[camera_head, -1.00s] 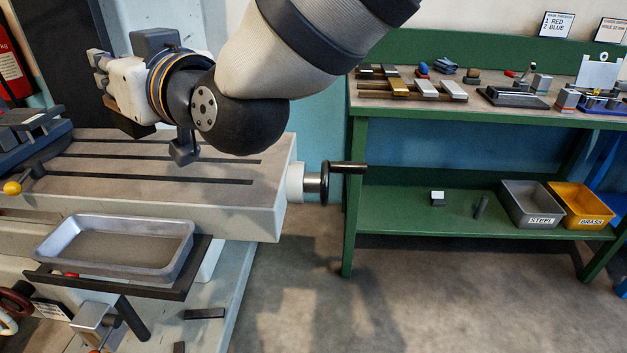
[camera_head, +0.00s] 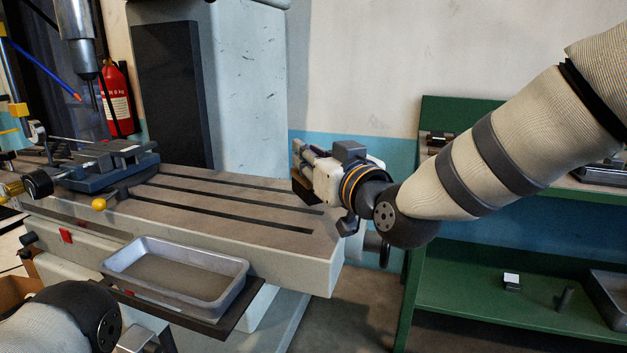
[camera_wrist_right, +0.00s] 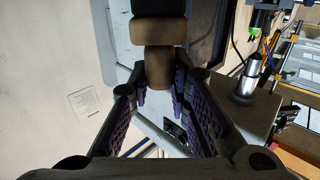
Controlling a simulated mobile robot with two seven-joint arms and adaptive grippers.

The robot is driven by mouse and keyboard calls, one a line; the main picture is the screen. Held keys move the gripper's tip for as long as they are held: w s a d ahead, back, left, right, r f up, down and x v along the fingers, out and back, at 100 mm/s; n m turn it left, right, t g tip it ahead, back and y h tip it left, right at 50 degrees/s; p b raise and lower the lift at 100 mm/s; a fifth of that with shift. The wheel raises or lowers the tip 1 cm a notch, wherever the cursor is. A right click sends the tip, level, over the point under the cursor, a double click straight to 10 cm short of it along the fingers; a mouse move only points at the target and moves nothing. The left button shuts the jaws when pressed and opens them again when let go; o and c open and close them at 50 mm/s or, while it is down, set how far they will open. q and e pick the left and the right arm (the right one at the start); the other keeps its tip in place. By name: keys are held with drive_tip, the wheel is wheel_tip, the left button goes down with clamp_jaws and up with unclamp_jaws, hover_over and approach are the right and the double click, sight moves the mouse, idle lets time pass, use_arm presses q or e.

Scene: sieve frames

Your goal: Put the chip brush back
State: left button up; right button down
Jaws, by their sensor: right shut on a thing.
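My right gripper (camera_head: 312,174) is over the right end of the slotted machine table, pointing left. In the right wrist view its fingers (camera_wrist_right: 160,88) are shut on the chip brush (camera_wrist_right: 158,62), whose brown, wood-like body runs up between them to a dark part at the top edge. In the head view the gripper mostly hides the brush; a dark brown piece under it may be part of the brush.
The slotted table (camera_head: 225,205) carries a blue-grey vise (camera_head: 105,165) at its left. A grey metal tray (camera_head: 175,297) sits on a dark shelf in front. A green bench (camera_head: 480,262) stands at the right, a red extinguisher (camera_head: 117,100) behind. The table's middle is clear.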

use_arm(q)
drive_tip(key=shift+s+f, duration=0.3)
use_arm(e)
drive_tip(key=shift+w+d+f, duration=0.1)
drive_tip(key=shift+w+f, duration=0.1)
drive_tip(key=shift+f, duration=0.75)
drive_tip(key=shift+w+d+f, duration=0.1)
drive_tip(key=shift+w+f, duration=0.1)
drive_tip(key=shift+f, duration=0.7)
drive_tip(key=shift+f, duration=0.1)
drive_tip(key=c, duration=1.5)
unclamp_jaws()
